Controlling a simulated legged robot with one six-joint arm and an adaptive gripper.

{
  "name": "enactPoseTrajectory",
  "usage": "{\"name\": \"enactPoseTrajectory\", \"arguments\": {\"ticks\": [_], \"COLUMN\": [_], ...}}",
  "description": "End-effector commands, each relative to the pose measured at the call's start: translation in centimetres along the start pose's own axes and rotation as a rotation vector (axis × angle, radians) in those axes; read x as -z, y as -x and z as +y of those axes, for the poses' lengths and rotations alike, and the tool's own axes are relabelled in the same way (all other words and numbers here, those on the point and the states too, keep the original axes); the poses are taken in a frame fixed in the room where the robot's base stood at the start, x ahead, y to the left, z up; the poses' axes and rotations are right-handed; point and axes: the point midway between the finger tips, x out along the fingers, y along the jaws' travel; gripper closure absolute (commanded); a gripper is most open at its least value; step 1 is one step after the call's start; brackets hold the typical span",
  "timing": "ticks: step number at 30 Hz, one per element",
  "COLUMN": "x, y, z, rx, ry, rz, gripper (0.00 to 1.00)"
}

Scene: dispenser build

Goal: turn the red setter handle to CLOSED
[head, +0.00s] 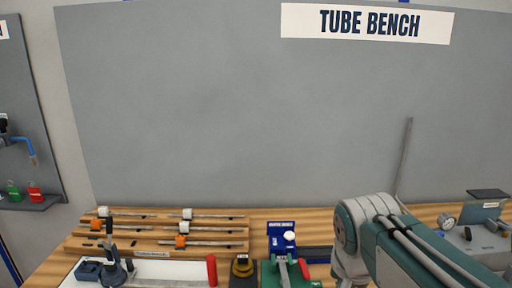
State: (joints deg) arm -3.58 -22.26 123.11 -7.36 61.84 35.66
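Two red handles show at the bottom of the head view, and I cannot tell which is the setter's. One upright red handle (212,270) stands at the right end of a pale board. A smaller red grip (304,268) sits on a green device (269,276) just to its right. No CLOSED mark is readable on either. My arm comes in from the lower right and bends down past the bottom edge, to the right of both handles. My gripper is out of view.
A wooden rack (75,243) holds several tubes with white and orange fittings. A blue-labelled block (281,228), a black-and-yellow piece (243,267) and a grey device with a gauge (446,221) stand nearby. A TUBE BENCH sign (366,23) is on the grey back panel.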

Motion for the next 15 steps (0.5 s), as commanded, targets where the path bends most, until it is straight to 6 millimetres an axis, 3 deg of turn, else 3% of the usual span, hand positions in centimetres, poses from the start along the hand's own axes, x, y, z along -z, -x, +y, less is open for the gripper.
{"name": "enactPoseTrajectory", "arguments": {"ticks": [6, 12, 13, 15], "x": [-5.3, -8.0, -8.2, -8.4], "y": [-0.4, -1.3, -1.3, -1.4], "z": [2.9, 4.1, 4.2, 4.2], "rx": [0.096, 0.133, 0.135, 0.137], "ry": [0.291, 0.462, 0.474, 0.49], "rz": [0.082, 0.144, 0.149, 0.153], "gripper": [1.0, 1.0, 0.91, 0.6]}}
